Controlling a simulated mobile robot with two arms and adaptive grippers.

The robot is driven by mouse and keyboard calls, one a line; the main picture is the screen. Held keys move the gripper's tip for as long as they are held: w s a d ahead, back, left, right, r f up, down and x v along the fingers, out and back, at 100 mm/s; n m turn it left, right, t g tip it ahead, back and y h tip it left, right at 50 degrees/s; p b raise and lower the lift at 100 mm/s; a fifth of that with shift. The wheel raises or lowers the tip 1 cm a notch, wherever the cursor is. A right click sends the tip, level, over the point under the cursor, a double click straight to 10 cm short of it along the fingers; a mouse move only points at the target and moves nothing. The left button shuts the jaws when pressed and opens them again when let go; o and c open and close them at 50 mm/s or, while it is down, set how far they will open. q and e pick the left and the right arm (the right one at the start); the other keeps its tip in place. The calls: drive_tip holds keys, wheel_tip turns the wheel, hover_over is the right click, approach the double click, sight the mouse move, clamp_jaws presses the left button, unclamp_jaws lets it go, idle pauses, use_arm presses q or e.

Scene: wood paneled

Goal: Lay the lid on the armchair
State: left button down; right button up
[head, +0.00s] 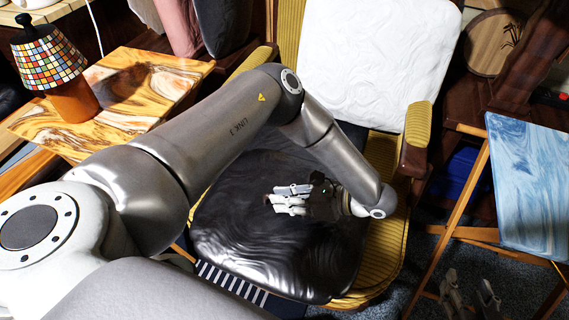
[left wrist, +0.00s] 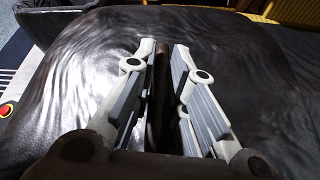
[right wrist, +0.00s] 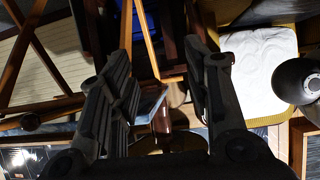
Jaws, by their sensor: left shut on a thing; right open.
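The armchair (head: 382,245) has yellow striped upholstery, a white back cushion (head: 352,62) and a glossy black seat cushion (head: 265,255). My left gripper (head: 272,198) is over the middle of the seat, at or close to its surface. In the left wrist view it is shut on a thin dark brown thing (left wrist: 161,85), seen edge-on, which looks like the lid. The black seat fills the background there. I cannot tell whether the lid touches the seat; in the head view I cannot make it out. My right gripper (head: 470,290) is open and empty, low at the bottom right.
A blue-topped folding table (head: 530,190) stands right of the chair, near my right gripper. A swirl-patterned wooden table (head: 140,85) with a mosaic-shaded lamp (head: 50,58) stands at the left. The armrests (head: 418,124) flank the seat. The front of the seat is clear.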

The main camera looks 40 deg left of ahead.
use_arm(q)
drive_tip(key=c, duration=1.5)
unclamp_jaws()
drive_tip(key=shift+o, duration=0.2)
drive_tip(key=shift+w+d+r, duration=0.15)
drive_tip(key=shift+d+r, duration=0.05)
drive_tip(key=shift+d, duration=0.2)
drive_tip(key=p+v, duration=0.2)
drive_tip(key=v, duration=0.8)
drive_tip(key=shift+p, duration=0.3)
drive_tip(key=shift+w+d+r, duration=0.15)
drive_tip(key=shift+d+r, duration=0.05)
drive_tip(key=shift+d, duration=0.3)
use_arm(e)
drive_tip(key=s+d+f+g+h, duration=0.1)
drive_tip(key=s+d+f+g, duration=0.1)
drive_tip(key=s, duration=0.3)
drive_tip(key=s+d+f+g, duration=0.2)
drive_tip(key=s+f+g, duration=0.2)
drive_tip(key=s+g, duration=0.1)
drive_tip(key=shift+s+f+h, duration=0.4)
drive_tip(key=shift+s, duration=0.35)
